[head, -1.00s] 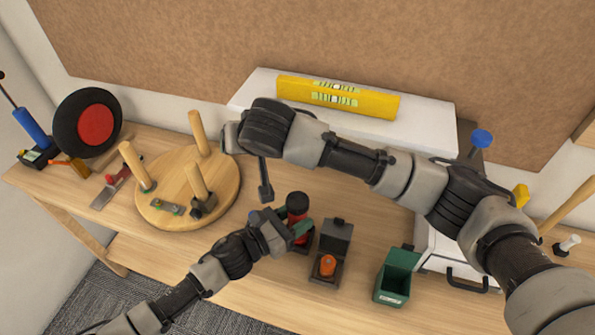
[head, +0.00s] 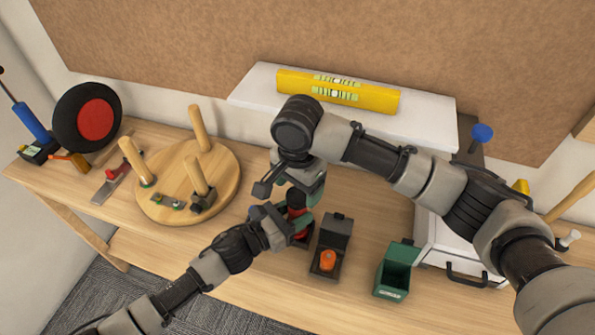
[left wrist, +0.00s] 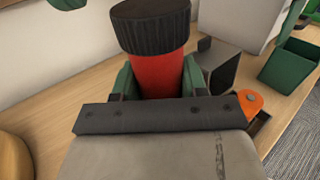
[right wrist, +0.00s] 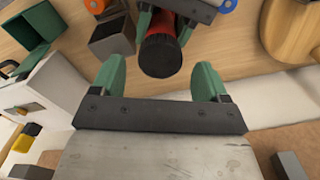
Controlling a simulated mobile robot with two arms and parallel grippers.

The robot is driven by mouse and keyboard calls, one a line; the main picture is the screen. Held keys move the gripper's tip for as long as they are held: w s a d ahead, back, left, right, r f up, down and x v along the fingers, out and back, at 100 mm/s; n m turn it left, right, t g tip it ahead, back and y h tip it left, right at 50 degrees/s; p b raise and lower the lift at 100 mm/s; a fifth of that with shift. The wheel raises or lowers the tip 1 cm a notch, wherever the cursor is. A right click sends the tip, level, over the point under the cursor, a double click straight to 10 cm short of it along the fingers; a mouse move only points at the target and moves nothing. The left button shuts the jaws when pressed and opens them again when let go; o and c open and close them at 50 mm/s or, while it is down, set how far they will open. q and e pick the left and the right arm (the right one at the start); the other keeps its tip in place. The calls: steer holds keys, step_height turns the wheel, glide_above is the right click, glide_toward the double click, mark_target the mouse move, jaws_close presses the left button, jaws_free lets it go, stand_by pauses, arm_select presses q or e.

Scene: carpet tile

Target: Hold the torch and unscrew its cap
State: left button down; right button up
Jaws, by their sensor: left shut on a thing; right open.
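The torch has a red body and a black ribbed cap; it stands upright on the bench. In the left wrist view the red body (left wrist: 163,72) sits between the green fingers of my left gripper (left wrist: 160,80), shut on it below the black cap (left wrist: 151,25). In the right wrist view the cap (right wrist: 160,55) lies just ahead of the fingertips of my right gripper (right wrist: 160,75), which is open and empty. In the head view the torch (head: 297,203) is partly hidden by my right gripper (head: 305,190), above it, and my left gripper (head: 292,225).
A round wooden board with pegs (head: 227,170) is to the left.

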steer(key=shift+f, duration=1.35)
